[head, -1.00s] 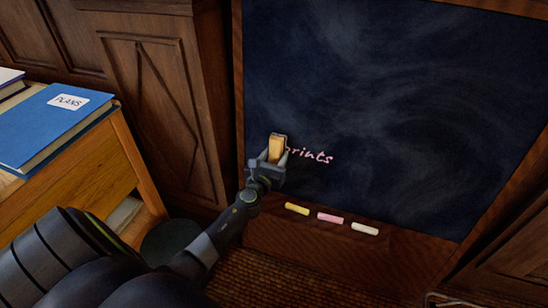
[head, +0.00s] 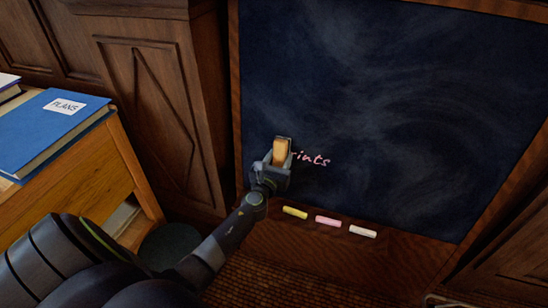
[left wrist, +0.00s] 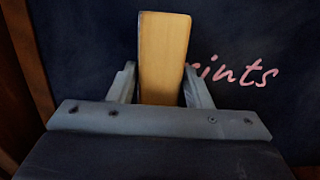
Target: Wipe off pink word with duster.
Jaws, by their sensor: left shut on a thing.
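The dark chalkboard (head: 390,110) stands in a wooden frame. A pink word (head: 314,159) is written low on its left part; the letters "ints" show, and its start is hidden or gone behind the duster. It also shows in the left wrist view (left wrist: 236,74), right of the duster. The wooden-backed duster (head: 280,151) is upright in my left gripper (head: 281,164), which is shut on it. In the left wrist view the duster (left wrist: 163,55) stands between the two fingers, close in front of the board; I cannot tell whether it touches. My right gripper is not in view.
Yellow (head: 295,212), pink (head: 328,221) and white chalk (head: 362,231) lie on the board's lower ledge. A wooden desk (head: 100,165) with a blue book (head: 45,130) marked PLANS stands at the left. The board right of the word is clear.

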